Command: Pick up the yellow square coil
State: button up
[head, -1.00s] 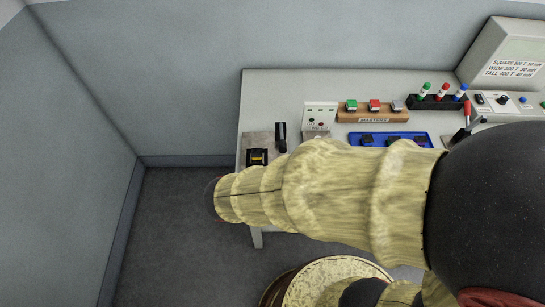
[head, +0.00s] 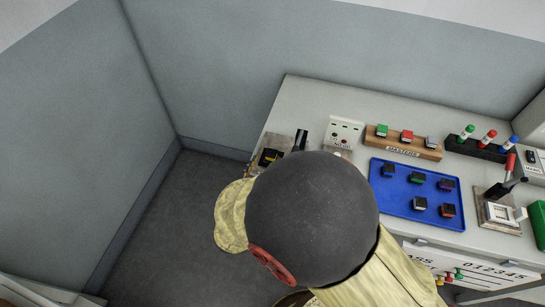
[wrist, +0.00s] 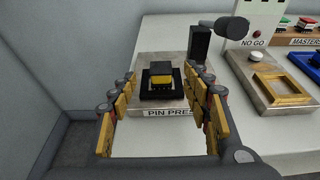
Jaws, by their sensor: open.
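The yellow square coil (wrist: 162,80) is a small block with a black top and yellow sides. It sits in a black square nest on the metal plate (wrist: 147,66) of the pin press. In the head view the coil (head: 269,156) shows small at the left end of the bench. My gripper (wrist: 161,88) is open and empty in the wrist view, one finger on each side of the picture. The coil appears beyond and between the fingertips, with no contact visible.
The press's dark post and knob (wrist: 232,28) stand behind the coil to the right. A gauge plate with a brass square frame (wrist: 272,88) lies to the right.

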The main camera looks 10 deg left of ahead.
aim_at(271, 156)
jog(key=b+x, duration=0.1)
jog(key=x, duration=0.3)
jog(key=shift+w+d+f+b, duration=0.1)
jog(key=shift+w+f+b, duration=0.15)
jog(key=shift+b, duration=0.15)
jog(key=shift+w, duration=0.3)
jog(key=c, duration=0.4)
jog(key=c, duration=0.7)
grip_shut()
